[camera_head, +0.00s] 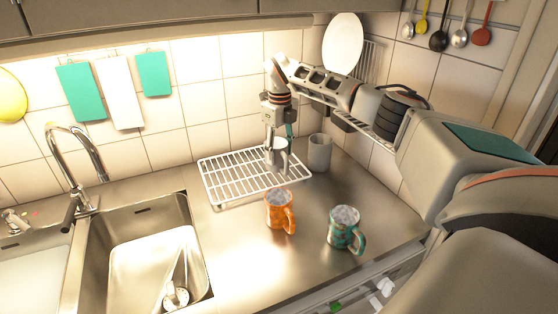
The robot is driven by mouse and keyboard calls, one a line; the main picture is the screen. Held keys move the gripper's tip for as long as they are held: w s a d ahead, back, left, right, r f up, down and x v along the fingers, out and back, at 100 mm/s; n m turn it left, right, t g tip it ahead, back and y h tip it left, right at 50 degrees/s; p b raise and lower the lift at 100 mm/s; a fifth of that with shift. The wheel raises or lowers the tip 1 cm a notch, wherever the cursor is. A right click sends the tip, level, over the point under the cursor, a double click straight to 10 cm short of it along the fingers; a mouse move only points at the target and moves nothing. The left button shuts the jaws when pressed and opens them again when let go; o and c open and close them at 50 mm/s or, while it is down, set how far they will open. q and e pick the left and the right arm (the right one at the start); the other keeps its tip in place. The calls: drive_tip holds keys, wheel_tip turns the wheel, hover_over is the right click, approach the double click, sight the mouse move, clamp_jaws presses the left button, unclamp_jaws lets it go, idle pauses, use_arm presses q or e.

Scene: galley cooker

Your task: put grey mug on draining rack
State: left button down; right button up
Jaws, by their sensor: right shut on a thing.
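A small grey mug (276,155) is held in my right gripper (278,143), whose fingers point down and are shut on it. The mug is upright over the right part of the white wire draining rack (225,180). I cannot tell whether its base touches the wires. The gripper fingers hide part of the mug. My left gripper is not in view.
A plain grey cup (319,153) stands just right of the rack. An orange mug (279,210) and a green-patterned mug (344,229) stand in front on the steel counter. The sink (150,250) and tap (82,160) are at left. A white plate (343,43) stands upright behind my right arm.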

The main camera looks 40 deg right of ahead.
sight(280, 160)
drive_tip(key=shift+f, duration=1.55)
drive_tip(key=shift+f, duration=0.15)
drive_tip(key=o, duration=1.4)
wheel_tip(280, 160, up, 12)
drive_tip(key=shift+r, duration=0.15)
drive_tip(key=shift+a, duration=0.1)
